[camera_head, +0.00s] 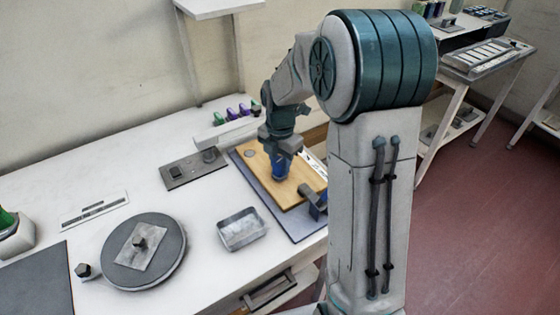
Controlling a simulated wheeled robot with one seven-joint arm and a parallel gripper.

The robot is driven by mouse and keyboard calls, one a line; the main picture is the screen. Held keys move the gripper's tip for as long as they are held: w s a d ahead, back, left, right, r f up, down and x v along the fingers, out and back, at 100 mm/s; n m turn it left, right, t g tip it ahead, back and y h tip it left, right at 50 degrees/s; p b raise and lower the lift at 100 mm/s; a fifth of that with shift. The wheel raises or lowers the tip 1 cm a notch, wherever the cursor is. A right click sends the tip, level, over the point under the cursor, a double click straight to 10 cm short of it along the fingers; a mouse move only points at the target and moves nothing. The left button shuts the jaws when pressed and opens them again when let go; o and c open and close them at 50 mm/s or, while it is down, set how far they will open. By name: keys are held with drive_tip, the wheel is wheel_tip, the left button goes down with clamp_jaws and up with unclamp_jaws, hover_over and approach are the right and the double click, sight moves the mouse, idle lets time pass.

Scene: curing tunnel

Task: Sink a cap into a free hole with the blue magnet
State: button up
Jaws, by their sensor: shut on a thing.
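My gripper (280,147) points down over the wooden board (258,170) and is shut on the blue magnet (281,168). The magnet is held upright at the board's surface; I cannot tell whether it touches the board or has a cap under it. A round grey spot (250,154) shows near the board's far left corner; I cannot tell if it is a cap or a hole. The board lies on a blue-grey mat (271,201).
A small metal tray (242,232) stands left of the mat's front. A round turntable (125,270) is further left. A grey clamp (313,199) sits at the board's front right. A rack with green and purple items (237,112) stands behind.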

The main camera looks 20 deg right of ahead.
drive_tip(key=shift+d+f, duration=0.1)
drive_tip(key=shift+d, duration=0.1)
idle(0.5)
drive_tip(key=shift+w+r+p, duration=0.1)
drive_tip(key=shift+r+p, duration=0.3)
drive_tip(key=shift+r, duration=0.05)
drive_tip(key=shift+r+p, duration=2.45)
drive_tip(key=shift+r, duration=0.7)
